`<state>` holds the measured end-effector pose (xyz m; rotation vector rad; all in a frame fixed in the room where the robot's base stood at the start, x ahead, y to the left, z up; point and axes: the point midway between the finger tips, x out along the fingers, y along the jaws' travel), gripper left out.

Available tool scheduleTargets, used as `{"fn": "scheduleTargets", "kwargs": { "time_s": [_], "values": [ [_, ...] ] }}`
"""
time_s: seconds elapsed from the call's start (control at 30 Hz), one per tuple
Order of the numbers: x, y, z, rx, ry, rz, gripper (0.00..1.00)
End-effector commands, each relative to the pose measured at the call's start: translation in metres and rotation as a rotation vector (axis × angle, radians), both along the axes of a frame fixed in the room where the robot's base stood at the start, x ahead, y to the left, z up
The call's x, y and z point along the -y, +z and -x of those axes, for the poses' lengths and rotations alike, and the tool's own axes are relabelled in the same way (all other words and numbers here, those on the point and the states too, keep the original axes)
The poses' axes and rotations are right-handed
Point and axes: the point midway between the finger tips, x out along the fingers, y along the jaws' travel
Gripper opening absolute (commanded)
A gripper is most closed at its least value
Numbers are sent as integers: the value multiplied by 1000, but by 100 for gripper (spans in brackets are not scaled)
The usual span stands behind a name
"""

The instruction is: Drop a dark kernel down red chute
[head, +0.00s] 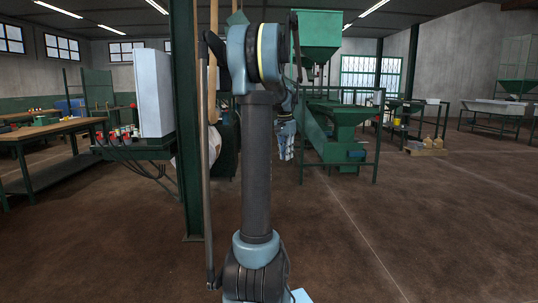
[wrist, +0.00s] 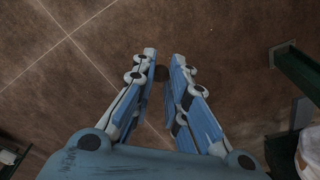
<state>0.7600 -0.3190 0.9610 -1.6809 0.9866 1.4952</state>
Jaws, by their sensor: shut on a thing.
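My gripper (wrist: 163,62) points down over the brown floor in the wrist view. Its blue fingers are shut on a small dark kernel (wrist: 161,74) between the fingertips. In the head view my gripper (head: 286,153) hangs beyond my arm, left of the green machine, and the kernel cannot be made out there. I cannot make out a red chute in either view.
A green hopper machine (head: 337,125) stands right of my gripper. A green post (head: 187,215) rises close on the left, by a white cabinet (head: 154,93) and a workbench (head: 45,130). Open floor (head: 430,230) lies to the right.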

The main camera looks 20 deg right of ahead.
Motion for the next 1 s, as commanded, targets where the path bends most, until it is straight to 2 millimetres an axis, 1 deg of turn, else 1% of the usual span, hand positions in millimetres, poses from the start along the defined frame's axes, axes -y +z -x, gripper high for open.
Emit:
{"fn": "scheduleTargets", "kwargs": {
  "time_s": [0.03, 0.17, 0.2, 0.37, 0.4, 0.47, 0.5, 0.57, 0.6, 0.63, 0.7, 0.8, 0.9, 1.0],
  "values": [
    [-14, -17, -16, 0, 56, -1, 7],
    [-50, -59, -47, -1, 198, -2, 7],
    [-61, -72, -56, -1, 241, -2, 7],
    [-112, -123, -84, -2, 415, -2, 7],
    [-125, -136, -89, -2, 459, -2, 7],
    [-145, -155, -97, -2, 525, -2, 7],
    [-160, -167, -101, -1, 568, -2, 7],
    [-181, -186, -106, -1, 634, -3, 7],
    [-196, -198, -108, 0, 679, -3, 7],
    [-207, -208, -110, 1, 712, -2, 7],
    [-232, -228, -111, 1, 789, -2, 7],
    [-264, -254, -111, 1, 885, 0, 8],
    [-290, -274, -108, 2, 965, 0, 8],
    [-307, -288, -105, 3, 1020, 1, 8]
  ]
}}
